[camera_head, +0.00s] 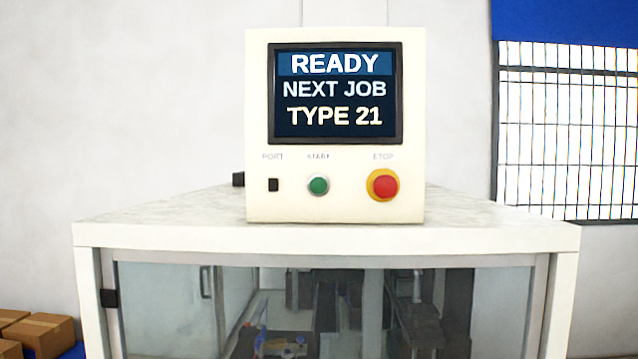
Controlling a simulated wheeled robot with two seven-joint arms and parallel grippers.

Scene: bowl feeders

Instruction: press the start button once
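A cream control box (335,205) stands upright on top of a white machine cabinet, in the middle of the head view. The green round start button (318,186) is on its front face, under a small label that seems to read START. The screen (335,93) above shows READY, NEXT JOB, TYPE 21. A red stop button (383,186) on a yellow ring is to the right of the green one. A small black port (273,185) is to its left. Neither of my grippers is in view, and nothing covers the buttons.
Cardboard boxes (38,333) sit at the lower left. A window with a grid (567,130) is at the right.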

